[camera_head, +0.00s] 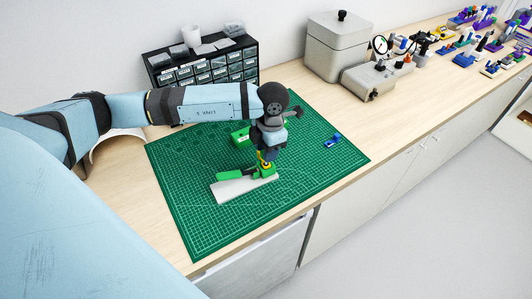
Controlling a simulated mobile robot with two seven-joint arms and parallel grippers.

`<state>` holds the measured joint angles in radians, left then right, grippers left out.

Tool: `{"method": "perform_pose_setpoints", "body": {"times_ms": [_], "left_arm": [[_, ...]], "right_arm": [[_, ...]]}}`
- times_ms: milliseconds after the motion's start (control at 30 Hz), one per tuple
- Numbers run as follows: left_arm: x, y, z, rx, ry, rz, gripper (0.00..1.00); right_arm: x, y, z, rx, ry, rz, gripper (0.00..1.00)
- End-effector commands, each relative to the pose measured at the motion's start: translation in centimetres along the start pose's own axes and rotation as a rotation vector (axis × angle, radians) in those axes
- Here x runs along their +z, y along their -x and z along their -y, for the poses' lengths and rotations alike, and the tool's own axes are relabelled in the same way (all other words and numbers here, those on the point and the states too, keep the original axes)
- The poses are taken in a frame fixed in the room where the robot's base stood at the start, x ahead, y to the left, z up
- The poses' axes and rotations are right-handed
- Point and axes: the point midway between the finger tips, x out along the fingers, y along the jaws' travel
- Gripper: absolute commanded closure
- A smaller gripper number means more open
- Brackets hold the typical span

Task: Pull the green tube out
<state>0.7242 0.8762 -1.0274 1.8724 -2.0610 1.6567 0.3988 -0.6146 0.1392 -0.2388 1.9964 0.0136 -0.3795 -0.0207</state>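A green piece, likely the green tube (230,176), lies along the top of a light grey wedge-shaped block (240,188) on the green cutting mat (200,225). My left gripper (265,169) points down at the right end of this green piece, with yellow at its fingertips. The fingers overlap the green there, and I cannot tell whether they are closed on it or only around it. The wrist hides part of the area behind. My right gripper is not in view.
A green block (241,137) sits on the mat behind my wrist, and a small blue part (333,140) lies to the right. A black drawer cabinet (205,65) and a grey machine (338,48) stand at the back. The mat's front is clear.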

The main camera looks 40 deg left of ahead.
Motion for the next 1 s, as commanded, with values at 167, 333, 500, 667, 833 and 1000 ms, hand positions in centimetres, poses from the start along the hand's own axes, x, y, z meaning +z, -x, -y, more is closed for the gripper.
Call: {"method": "perform_pose_setpoints", "body": {"times_ms": [167,333,500,667,833,1000], "left_arm": [[-0.01,0.06,0.00,0.000,0.000,0.000,0.70],[-0.01,0.07,0.00,0.000,0.000,0.000,0.89],[0.00,0.07,0.01,0.000,0.000,0.000,1.00],[0.00,0.10,0.01,0.000,0.000,0.000,1.00],[-0.02,0.39,0.01,0.000,0.000,0.001,1.00],[-0.06,0.83,0.00,0.000,0.000,0.001,1.00]], "right_arm": [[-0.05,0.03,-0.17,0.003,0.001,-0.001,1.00],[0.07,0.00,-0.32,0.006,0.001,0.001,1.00],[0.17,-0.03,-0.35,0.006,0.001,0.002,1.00],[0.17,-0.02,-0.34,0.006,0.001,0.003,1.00],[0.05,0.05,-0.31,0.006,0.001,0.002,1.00],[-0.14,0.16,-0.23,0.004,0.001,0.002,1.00]]}}
